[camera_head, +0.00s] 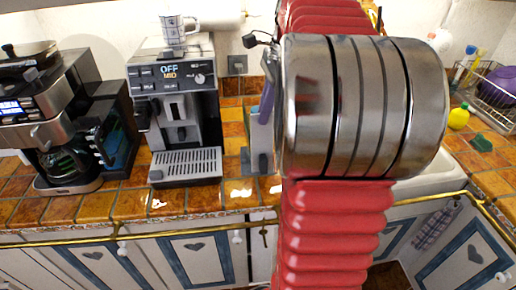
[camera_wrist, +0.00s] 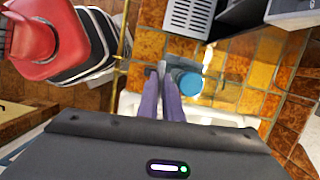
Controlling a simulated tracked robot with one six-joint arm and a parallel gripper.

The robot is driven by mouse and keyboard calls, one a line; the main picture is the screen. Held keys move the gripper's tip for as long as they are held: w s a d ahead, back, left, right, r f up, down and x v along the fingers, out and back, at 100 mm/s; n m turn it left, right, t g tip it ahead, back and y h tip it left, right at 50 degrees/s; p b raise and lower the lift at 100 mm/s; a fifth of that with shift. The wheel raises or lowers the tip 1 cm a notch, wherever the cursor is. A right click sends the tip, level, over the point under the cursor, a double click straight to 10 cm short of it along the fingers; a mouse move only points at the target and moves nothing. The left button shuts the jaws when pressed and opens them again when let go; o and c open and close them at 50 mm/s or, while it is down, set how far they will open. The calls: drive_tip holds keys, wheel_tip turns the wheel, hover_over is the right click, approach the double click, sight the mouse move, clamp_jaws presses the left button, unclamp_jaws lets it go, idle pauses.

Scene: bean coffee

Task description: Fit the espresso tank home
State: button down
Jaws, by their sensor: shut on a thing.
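The espresso machine (camera_head: 175,110) stands upright on the tiled counter, with its slotted drip tray facing me. Its tray also shows at the top of the wrist view (camera_wrist: 190,15). My gripper (camera_head: 265,112) has purple fingers, close together and pointing down, to the right of the machine with a gap between them. It is shut on what looks like the espresso tank (camera_head: 260,158), a greyish upright piece low over the counter. In the wrist view a blue round part (camera_wrist: 189,83) shows beside my fingertips (camera_wrist: 165,82). My arm hides the tank's right side.
A drip coffee maker (camera_head: 62,125) stands left of the espresso machine. A patterned mug (camera_head: 174,30) sits on the espresso machine's top. A brass rail (camera_head: 180,234) runs along the counter front. A dish rack (camera_head: 490,95) and yellow bottle (camera_head: 458,117) are at the right.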

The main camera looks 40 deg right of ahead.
drive_tip(key=shift+a+v, duration=0.25)
drive_tip(key=shift+v, duration=0.95)
drive_tip(key=shift+w+r, duration=0.15)
idle(1.1)
